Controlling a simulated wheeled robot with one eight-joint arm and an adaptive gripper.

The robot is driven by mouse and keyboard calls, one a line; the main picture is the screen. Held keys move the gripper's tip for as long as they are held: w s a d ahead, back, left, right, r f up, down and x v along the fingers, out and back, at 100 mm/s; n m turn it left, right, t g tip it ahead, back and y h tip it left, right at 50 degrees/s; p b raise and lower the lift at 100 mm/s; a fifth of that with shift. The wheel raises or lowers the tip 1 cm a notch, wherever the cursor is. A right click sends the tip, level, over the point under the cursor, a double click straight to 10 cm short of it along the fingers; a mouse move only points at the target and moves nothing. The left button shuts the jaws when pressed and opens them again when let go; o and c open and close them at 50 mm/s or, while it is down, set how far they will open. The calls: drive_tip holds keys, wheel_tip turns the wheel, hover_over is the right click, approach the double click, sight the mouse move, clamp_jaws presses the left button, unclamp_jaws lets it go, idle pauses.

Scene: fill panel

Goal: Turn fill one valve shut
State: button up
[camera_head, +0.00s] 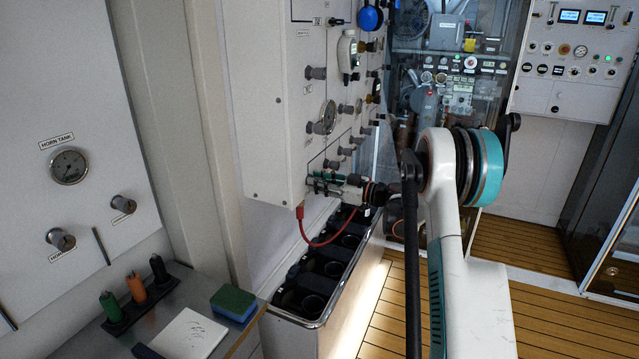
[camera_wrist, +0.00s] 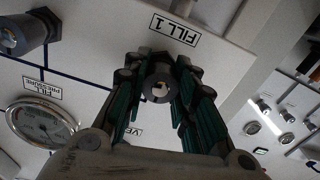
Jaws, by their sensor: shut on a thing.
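There the fingers and wrist hide the valve. I cannot tell the valve's turn angle.
A fill pressure gauge (camera_wrist: 40,122) and another knob (camera_wrist: 25,35) are close beside my gripper. A red hose (camera_head: 318,240) hangs below the panel, above a black-lined bottle rack (camera_head: 322,318). Wooden floor (camera_head: 545,320) is open at right.

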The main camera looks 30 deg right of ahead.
drive_tip(key=o, duration=1.1)
drive_tip(key=v, duration=1.2)
